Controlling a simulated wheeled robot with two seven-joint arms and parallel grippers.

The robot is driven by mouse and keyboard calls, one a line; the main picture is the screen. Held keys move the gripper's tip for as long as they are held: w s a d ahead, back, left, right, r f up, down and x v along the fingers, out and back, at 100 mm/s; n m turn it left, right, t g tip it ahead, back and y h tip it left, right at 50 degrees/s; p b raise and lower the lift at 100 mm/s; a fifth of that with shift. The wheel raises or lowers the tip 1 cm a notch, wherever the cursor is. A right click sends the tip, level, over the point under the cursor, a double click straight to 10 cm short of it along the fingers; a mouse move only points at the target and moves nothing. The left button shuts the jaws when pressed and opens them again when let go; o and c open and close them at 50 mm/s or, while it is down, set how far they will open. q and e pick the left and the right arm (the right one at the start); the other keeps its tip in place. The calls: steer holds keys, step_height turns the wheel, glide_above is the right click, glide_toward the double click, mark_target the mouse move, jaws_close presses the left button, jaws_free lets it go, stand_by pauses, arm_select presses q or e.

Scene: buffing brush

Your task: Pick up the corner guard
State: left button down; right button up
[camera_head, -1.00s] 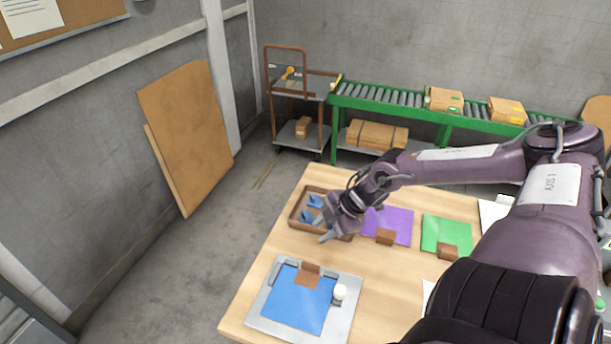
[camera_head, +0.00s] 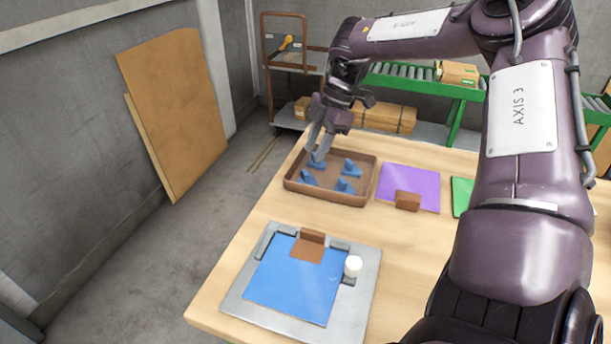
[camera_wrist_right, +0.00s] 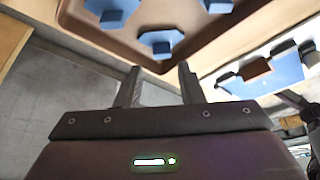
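Several blue corner guards stand in a brown tray (camera_head: 332,194) on the table. One guard (camera_head: 317,161) is at the tray's back left, right by my right gripper (camera_head: 318,148). Others are the back right guard (camera_head: 351,168), the front right guard (camera_head: 345,186) and the front left guard (camera_head: 308,178). In the right wrist view, my right gripper (camera_wrist_right: 159,82) has its fingers apart with nothing between them. A blue guard (camera_wrist_right: 161,40) lies just beyond the fingertips, inside the tray wall (camera_wrist_right: 100,38). Contact cannot be told. My left gripper does not show.
A grey plate (camera_head: 363,290) with a blue sheet (camera_head: 285,285), a brown angled piece (camera_head: 309,248) and a white cylinder (camera_head: 353,266) is at the table's front. A purple sheet (camera_head: 420,183) lies right of the tray. A cart (camera_head: 270,75) and green conveyor (camera_head: 458,120) stand behind.

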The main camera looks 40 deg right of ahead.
mark_target(306, 172)
steer(key=x, duration=0.6)
steer(key=shift+a, duration=0.15)
steer(key=shift+s, duration=0.1)
steer(key=c, duration=0.7)
steer(key=shift+r, duration=0.1)
steer(key=shift+c, duration=0.2)
